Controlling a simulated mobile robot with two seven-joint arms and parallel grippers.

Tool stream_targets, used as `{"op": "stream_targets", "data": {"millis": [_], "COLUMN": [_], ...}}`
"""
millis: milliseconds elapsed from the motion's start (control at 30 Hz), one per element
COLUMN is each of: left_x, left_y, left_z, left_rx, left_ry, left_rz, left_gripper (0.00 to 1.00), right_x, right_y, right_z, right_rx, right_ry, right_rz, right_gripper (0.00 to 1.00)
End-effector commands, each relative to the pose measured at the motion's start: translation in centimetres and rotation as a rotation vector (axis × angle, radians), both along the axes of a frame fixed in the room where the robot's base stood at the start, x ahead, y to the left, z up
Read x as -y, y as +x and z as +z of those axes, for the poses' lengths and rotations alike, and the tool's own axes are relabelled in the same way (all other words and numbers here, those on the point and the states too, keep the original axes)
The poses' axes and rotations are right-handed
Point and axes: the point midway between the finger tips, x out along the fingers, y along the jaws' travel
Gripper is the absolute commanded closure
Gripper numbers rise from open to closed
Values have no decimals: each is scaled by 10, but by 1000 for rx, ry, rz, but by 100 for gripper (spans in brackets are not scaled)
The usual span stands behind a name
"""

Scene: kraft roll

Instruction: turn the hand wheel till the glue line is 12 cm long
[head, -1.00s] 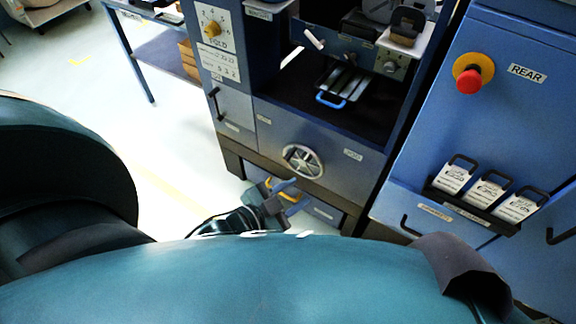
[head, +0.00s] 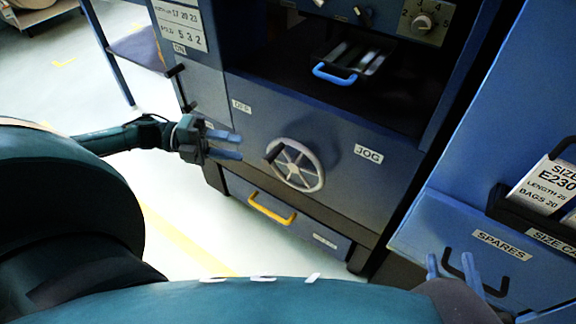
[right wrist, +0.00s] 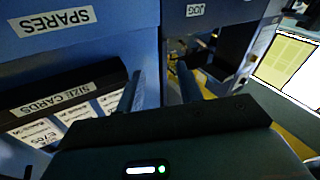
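The hand wheel (head: 294,166) is a grey spoked wheel with a dark handle at its upper left. It is on the blue machine's front panel, between a partly readable label and the JOG label (head: 368,153). My left gripper (head: 238,146) is to the left of the wheel, its two fingers spread and empty, apart from the wheel in the picture. My right gripper (head: 451,262) is low at the right by the SPARES drawer, fingers apart. Its fingers also show in the right wrist view (right wrist: 160,88), with nothing between them. I cannot make out a glue line.
A drawer with a yellow handle (head: 271,209) is below the wheel. A tray with a blue handle (head: 335,76) sits in the machine's opening above. The SPARES drawer (head: 500,246) and a size card holder (head: 530,208) are at the right. Clear floor lies at the left.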

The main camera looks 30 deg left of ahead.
Motion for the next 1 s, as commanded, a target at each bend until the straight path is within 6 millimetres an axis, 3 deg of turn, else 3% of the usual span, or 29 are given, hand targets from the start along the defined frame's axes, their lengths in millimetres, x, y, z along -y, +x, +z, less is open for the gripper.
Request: {"op": "stream_targets", "data": {"millis": [33,133,267,800,1000], "left_x": [-10,-19,-15,80,99], "left_y": [-1,-4,-4,27,34], "left_z": [-9,-7,-6,-19,-22], "left_rx": [16,34,39,41,39], "left_ry": [26,51,55,52,54], "left_rz": [-22,-51,-64,-63,-61], "left_gripper": [61,61,61,61,61], "right_x": [-1,-3,-3,-5,-5], "right_y": [-1,-3,-3,0,0], "right_z": [-10,-9,-6,-7,-7], "right_rx": [20,42,51,54,54], "right_ry": [1,1,4,47,56], "right_rz": [6,14,16,26,28], "right_gripper": [64,64,64,64,64]}}
